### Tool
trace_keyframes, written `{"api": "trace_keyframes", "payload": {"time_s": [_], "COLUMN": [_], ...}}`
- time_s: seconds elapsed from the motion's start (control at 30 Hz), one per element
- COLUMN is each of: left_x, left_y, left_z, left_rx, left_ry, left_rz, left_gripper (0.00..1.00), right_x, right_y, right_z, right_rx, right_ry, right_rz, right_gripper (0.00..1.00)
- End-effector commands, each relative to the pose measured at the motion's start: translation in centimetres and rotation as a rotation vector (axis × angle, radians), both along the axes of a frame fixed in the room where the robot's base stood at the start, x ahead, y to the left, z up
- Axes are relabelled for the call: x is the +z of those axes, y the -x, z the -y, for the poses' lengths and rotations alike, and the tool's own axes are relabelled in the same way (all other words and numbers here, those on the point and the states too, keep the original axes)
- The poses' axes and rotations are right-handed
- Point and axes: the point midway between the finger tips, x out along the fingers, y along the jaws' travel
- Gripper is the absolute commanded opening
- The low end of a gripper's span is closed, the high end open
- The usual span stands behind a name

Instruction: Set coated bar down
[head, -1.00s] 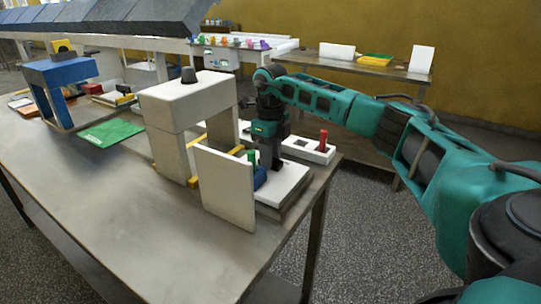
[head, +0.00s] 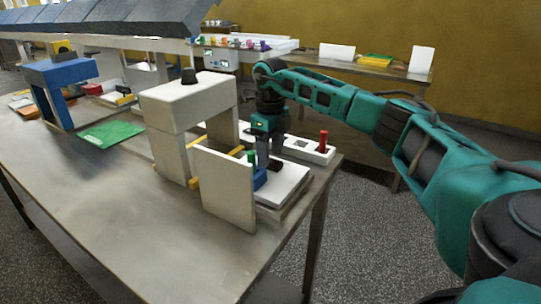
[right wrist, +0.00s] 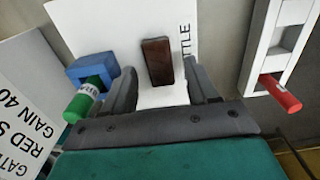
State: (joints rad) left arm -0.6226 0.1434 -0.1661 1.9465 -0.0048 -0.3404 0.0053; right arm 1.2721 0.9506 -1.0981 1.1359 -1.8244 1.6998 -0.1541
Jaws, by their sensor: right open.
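The coated bar (right wrist: 158,62) is a dark brown block lying on a white plate (right wrist: 97,22) printed with letters ending in "TTLE". In the head view the bar (head: 277,165) shows as a small dark patch on the white plate (head: 288,184) at the table's near right end. My right gripper (head: 267,161) is open above the plate. In the right wrist view its fingers (right wrist: 160,84) stand on both sides of the bar with gaps, apart from it. My left gripper is not in view.
A white upright panel (head: 228,188) stands just left of the plate. A green peg (right wrist: 83,102) in a blue holder (right wrist: 95,68) is close beside the gripper. A red peg (head: 323,141) stands on a white rack (head: 302,148) behind. A white arch (head: 188,100) stands left.

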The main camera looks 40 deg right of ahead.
Motion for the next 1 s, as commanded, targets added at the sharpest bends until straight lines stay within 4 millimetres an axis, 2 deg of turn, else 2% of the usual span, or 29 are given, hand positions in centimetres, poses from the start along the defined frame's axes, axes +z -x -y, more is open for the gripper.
{"api": "trace_keyframes", "payload": {"time_s": [0.3,0.5,0.67,1.0], "left_x": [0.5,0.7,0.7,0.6], "left_y": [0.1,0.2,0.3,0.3], "left_z": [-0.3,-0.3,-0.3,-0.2], "left_rx": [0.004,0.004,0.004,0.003], "left_ry": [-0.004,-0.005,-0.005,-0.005], "left_rz": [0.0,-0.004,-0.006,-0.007], "left_gripper": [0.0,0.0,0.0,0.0], "right_x": [7.1,9.8,10.6,10.6], "right_y": [-0.1,-0.1,0.0,0.0], "right_z": [0.0,0.0,0.0,0.0], "right_rx": [0.0,0.001,0.001,0.0], "right_ry": [0.0,-0.001,0.0,0.0], "right_rz": [0.005,0.002,0.0,0.0], "right_gripper": [0.59,0.59,0.59,0.59]}}
